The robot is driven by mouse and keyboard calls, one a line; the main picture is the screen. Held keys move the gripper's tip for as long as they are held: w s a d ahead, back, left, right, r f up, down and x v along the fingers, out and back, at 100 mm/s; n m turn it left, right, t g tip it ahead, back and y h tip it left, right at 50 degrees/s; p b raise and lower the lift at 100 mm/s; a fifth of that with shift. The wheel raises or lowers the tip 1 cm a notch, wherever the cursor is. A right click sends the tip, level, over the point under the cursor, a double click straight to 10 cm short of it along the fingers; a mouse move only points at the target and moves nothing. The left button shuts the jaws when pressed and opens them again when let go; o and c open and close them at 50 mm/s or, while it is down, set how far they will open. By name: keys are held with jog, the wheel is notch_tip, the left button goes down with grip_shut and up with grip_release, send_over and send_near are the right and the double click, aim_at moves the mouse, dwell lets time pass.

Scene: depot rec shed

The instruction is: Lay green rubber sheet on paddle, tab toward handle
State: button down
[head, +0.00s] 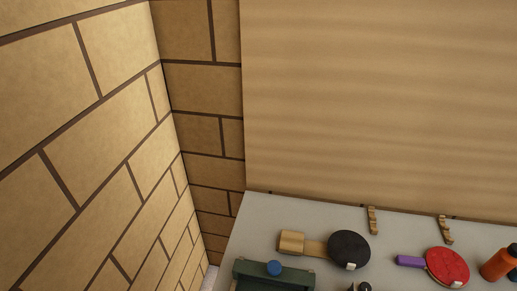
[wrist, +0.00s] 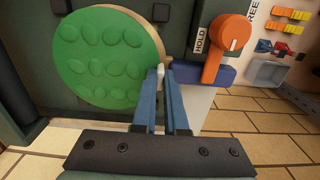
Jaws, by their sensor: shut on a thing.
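In the wrist view the green rubber sheet (wrist: 100,55) is round, with raised oval bumps and a tan edge along its right side. It stands upright before a dark green surface. A small pale tab (wrist: 160,74) is at its lower right edge. My gripper (wrist: 168,78), with blue fingers, is shut at this tab; the exact contact is partly hidden. In the head view a paddle with a black face (head: 348,248) lies with its wooden handle (head: 313,247) to the left; a small white patch shows at the face's lower edge. My gripper is out of the head view.
An orange lever (wrist: 229,45) marked HOLD is close right of my fingers. A red paddle (head: 447,267) with a purple handle and an orange bottle (head: 499,263) are on the grey tabletop (head: 270,213). A green fixture (head: 273,275) with a blue knob is at front left. Brick walls stand left.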

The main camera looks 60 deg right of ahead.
jog(key=c, duration=0.9)
grip_release()
notch_tip(320, 180, up, 13)
jog(key=shift+b, duration=0.75)
